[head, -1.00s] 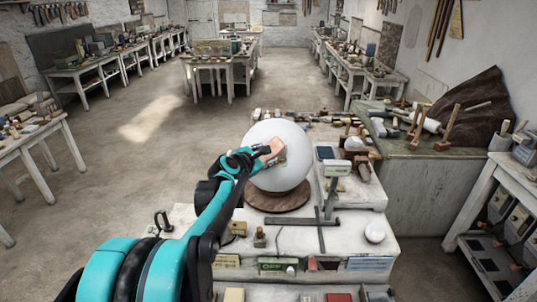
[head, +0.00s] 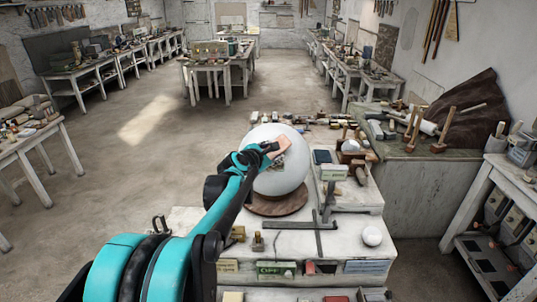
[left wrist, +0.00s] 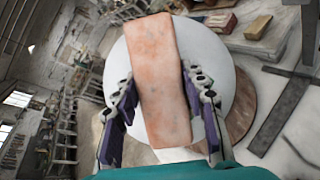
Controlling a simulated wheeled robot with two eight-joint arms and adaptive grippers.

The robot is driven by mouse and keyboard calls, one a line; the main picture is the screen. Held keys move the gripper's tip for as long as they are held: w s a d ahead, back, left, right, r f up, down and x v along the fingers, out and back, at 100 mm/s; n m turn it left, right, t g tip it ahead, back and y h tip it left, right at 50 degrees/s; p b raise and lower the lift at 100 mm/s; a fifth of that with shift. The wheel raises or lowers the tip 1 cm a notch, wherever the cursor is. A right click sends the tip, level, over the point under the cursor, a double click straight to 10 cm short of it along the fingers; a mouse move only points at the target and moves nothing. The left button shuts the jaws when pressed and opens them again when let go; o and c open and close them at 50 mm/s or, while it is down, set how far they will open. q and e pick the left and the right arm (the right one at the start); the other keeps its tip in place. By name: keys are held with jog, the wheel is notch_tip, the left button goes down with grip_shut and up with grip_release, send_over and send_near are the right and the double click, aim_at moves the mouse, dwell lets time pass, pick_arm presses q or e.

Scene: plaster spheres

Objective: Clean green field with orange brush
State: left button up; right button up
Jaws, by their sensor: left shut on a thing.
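A large white plaster sphere (head: 290,180) sits on a round brown wooden base (head: 277,205) on the worktable. My left gripper (head: 269,148) is at the upper part of the sphere, shut on an orange-pink block-like brush (head: 284,143). In the left wrist view the brush (left wrist: 165,75) lies between the two fingers with the sphere (left wrist: 225,75) behind it. I cannot tell whether the brush touches the sphere. A small dark patch shows on the sphere below the brush, partly hidden by my gripper; its green colour is not clear. My right gripper is not in view.
A raised white stand (head: 345,195) is right of the sphere. A grey bench with mallets (head: 425,165) stands farther right. Open floor lies left.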

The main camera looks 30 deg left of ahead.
pick_arm(q)
jog(key=shift+w+d+r, duration=0.1)
jog(key=shift+w, duration=0.05)
jog(key=shift+s+a+f+b, duration=0.55)
jog(key=shift+s+f, duration=0.1)
jog(key=shift+s, duration=0.15)
jog(key=shift+s+a+f+b, duration=0.4)
jog(key=shift+s+a+f, duration=0.15)
jog(key=shift+s, duration=0.2)
jog(key=shift+d, duration=0.1)
jog(key=shift+w+d+r+p, duration=0.35)
jog(key=shift+w+r, duration=0.1)
jog(key=shift+w, duration=0.1)
jog(key=shift+w+d+r+p, duration=0.25)
jog(key=shift+w+d+r, duration=0.15)
jog(key=shift+w, duration=0.1)
jog(key=shift+w+d+r+p, duration=0.25)
jog(key=shift+w+r, duration=0.1)
jog(key=shift+w, duration=0.15)
